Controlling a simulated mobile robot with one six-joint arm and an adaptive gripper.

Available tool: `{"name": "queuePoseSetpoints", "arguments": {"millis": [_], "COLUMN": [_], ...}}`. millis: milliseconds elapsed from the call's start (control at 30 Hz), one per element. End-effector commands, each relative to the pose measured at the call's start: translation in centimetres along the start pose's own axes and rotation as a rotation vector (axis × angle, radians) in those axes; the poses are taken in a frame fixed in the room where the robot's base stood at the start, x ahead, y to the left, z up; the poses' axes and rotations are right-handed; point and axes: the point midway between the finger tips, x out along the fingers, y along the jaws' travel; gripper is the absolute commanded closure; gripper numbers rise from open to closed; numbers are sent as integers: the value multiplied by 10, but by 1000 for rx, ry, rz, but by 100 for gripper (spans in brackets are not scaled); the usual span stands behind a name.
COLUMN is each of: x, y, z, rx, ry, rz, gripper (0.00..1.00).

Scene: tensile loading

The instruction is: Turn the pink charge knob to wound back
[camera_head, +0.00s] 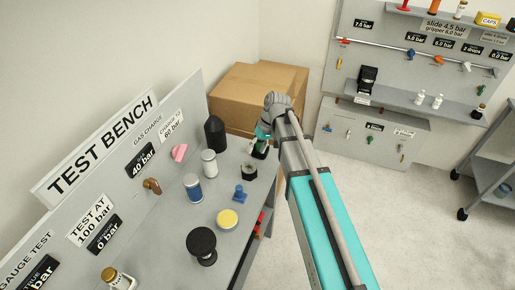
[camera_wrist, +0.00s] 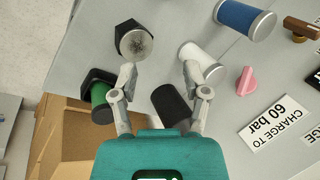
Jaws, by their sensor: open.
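The pink charge knob (camera_head: 179,152) is on the upright panel of the test bench, beside the labels "CHARGE TO 60 bar" and "40 bar". It also shows in the wrist view (camera_wrist: 246,82), to the right of my gripper and apart from it. My gripper (camera_wrist: 160,73) is open, with its two fingers spread and nothing held between the tips. In the head view my gripper (camera_head: 262,141) is over the far end of the bench, partly hidden by my arm. The knob's pointing direction is hard to read against any marks.
A brown knob (camera_head: 152,186) is on the panel. Cardboard boxes (camera_head: 245,98) stand behind.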

Motion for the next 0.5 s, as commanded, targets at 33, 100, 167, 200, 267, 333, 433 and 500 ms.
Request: {"name": "queuePoseSetpoints", "arguments": {"millis": [33,100,167,200,267,333,433,500], "x": [0,0,0,0,0,0,0,1], "y": [1,1,1,1,1,1,2,5], "z": [1,2,2,2,2,1,3,9], "rx": [3,5,5,5,5,5,8,19], "ry": [1,1,1,1,1,1,2,4], "rz": [3,5,5,5,5,5,7,17], "gripper": [40,40,40,40,40,40,59,72]}}
